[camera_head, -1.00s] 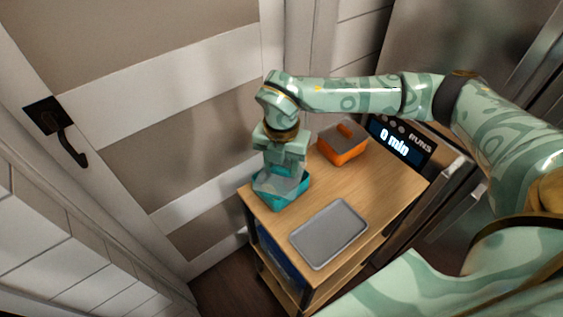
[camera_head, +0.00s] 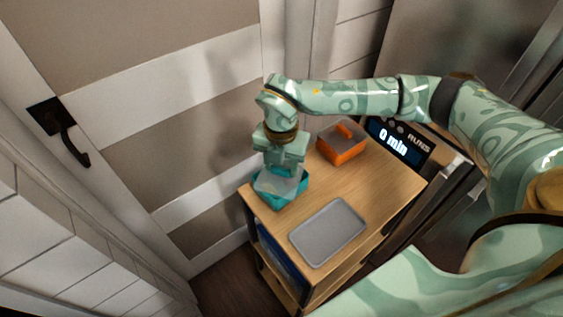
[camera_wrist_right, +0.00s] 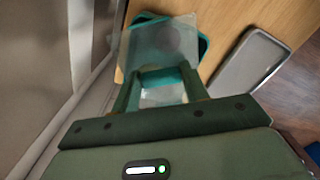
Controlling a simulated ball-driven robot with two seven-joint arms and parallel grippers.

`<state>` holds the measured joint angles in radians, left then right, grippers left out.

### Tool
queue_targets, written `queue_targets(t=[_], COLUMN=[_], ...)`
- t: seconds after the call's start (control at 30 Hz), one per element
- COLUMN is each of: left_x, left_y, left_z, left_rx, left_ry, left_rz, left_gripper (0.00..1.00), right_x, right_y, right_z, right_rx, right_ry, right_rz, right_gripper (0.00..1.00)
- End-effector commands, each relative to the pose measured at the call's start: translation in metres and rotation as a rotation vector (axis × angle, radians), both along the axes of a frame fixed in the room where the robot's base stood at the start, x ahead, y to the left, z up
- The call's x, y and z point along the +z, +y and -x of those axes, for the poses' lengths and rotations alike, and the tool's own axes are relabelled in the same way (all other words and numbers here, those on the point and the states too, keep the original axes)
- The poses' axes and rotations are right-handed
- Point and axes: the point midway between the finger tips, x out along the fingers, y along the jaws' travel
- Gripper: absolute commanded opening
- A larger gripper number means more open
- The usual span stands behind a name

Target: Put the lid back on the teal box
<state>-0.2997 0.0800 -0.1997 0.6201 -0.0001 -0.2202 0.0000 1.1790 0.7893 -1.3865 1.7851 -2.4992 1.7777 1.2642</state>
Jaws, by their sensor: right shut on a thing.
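The lid (camera_head: 268,184) is a pale, see-through square plate. My right gripper (camera_head: 282,172) points down and is shut on the lid's upper part. In the right wrist view, the lid (camera_wrist_right: 135,55) lies over the box opening, turned against the rim and overhanging its left side. I cannot tell whether the lid touches the rim. My left gripper is not in view.
A grey tray (camera_head: 327,232) lies towards the front. Bare wood (camera_head: 352,187) lies between them. An appliance display (camera_head: 399,138) borders the cart's right side, and a door (camera_head: 150,100) stands beyond its left side.

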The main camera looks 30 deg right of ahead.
Motion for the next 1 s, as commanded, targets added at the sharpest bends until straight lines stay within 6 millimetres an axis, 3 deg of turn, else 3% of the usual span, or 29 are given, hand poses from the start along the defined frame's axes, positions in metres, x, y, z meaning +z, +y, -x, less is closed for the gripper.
queue_targets(t=[0.4,0.43,0.5,0.7,0.73,0.8,1.0], left_x=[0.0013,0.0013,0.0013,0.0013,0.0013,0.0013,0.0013], left_y=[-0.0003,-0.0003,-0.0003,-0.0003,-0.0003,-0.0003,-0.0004], left_z=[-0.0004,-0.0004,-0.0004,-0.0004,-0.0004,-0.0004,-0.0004], left_rx=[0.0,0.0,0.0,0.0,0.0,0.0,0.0], left_ry=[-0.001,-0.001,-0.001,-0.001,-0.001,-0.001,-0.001], left_rz=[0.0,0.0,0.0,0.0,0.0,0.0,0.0], left_gripper=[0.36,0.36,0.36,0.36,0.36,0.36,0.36], right_x=[-0.0002,-0.0002,-0.0001,-0.0001,-0.0002,-0.0002,-0.0001], right_y=[0.0001,0.0001,0.0001,0.0001,0.0001,0.0001,0.0001], right_z=[0.0,0.0,-0.0001,-0.0001,-0.0001,-0.0001,-0.0001], right_rx=[0.0,0.0,0.0,0.0,0.0,0.0,0.0], right_ry=[0.0,0.0,0.0,0.0,0.0,0.0,0.0], right_rz=[0.0,0.0,0.0,0.0,0.0,0.0,0.0], right_gripper=[0.23,0.47,0.67,0.7,0.73,0.92,0.92])
